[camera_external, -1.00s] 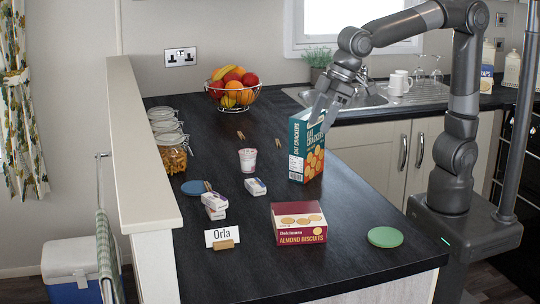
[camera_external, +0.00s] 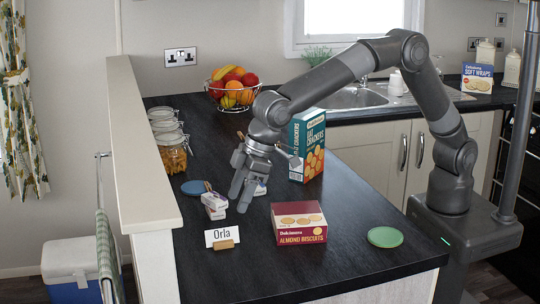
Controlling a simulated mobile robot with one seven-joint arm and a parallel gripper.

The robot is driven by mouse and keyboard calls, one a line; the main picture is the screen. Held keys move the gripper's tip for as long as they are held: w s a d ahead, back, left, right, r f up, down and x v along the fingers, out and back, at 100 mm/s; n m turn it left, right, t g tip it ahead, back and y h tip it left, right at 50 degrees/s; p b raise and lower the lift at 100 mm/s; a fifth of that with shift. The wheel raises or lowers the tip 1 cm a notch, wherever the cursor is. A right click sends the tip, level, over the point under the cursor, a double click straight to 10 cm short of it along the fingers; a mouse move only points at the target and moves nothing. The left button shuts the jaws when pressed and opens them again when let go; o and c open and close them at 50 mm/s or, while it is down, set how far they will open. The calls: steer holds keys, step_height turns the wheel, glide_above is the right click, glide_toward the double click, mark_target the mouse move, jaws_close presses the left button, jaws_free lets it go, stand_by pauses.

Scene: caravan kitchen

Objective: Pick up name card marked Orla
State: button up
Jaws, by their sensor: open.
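The name card marked Orla (camera_external: 222,233) is white with dark lettering. It stands upright in a small wooden holder (camera_external: 223,245) near the front left of the dark counter. My gripper (camera_external: 238,205) is open and points down, above the counter, behind and slightly right of the card in the picture. It is apart from the card, and no object shows between its fingers.
A red almond biscuits box (camera_external: 299,230) stands right of the card, with a green disc (camera_external: 385,237) beyond it. Small white boxes (camera_external: 214,204) sit behind the card. An oat crackers box (camera_external: 307,147) stands further back. A raised ledge (camera_external: 143,150) borders the counter's left.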

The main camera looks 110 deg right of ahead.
mark_target(228, 230)
steer(key=x, duration=0.4)
steer(key=shift+w+f, duration=0.1)
steer(key=shift+f, duration=0.25)
steer(key=x, duration=0.5)
steer(key=shift+a+f, duration=0.2)
steer(key=shift+a, duration=0.1)
steer(key=c, duration=1.1)
